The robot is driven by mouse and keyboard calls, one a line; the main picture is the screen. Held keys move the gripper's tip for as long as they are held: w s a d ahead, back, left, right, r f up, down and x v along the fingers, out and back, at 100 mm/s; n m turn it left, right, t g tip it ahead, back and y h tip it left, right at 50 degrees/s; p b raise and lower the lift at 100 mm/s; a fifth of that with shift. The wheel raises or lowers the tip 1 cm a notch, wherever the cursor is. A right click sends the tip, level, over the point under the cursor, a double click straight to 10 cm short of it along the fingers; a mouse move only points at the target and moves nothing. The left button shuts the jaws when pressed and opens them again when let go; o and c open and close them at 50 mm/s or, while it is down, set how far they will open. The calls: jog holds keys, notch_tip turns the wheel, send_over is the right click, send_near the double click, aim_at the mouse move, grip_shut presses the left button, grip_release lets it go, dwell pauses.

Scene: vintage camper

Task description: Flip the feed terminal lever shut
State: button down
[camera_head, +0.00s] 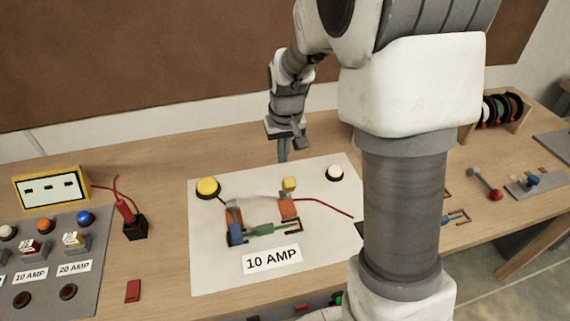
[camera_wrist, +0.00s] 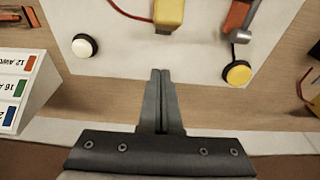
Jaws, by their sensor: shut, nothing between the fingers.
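A white board (camera_head: 215,275) on the bench carries two orange terminals. The left terminal (camera_head: 233,213) has a grey lever; this terminal (camera_wrist: 238,14) also shows at the top right of the wrist view. The right terminal (camera_head: 288,208) has a yellow lever (camera_head: 289,184) that stands up; the lever (camera_wrist: 168,14) is at the top centre of the wrist view. I cannot tell which is the feed terminal. My gripper (camera_head: 282,159) is shut and empty above the board's back edge, behind the yellow lever and apart from it. Its closed fingers (camera_wrist: 160,72) point toward that lever.
A yellow button (camera_head: 207,188) and a white button (camera_head: 335,173) flank the terminals. A blue part (camera_head: 236,234), a green part (camera_head: 262,229) and a 10 AMP label (camera_head: 271,260) are in front. A yellow meter (camera_head: 51,188) stands left. My arm hides the board's right side.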

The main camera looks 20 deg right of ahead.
aim_at(287, 189)
jog(key=shift+s+f, duration=0.25)
jog(key=shift+s, duration=0.35)
jog(key=shift+s+f, duration=0.25)
jog(key=shift+s, duration=0.35)
jog(key=shift+s+f, duration=0.25)
jog(key=shift+s, duration=0.35)
jog(key=shift+f, duration=0.1)
jog(key=shift+s+b, duration=0.1)
jog(key=shift+b, duration=0.2)
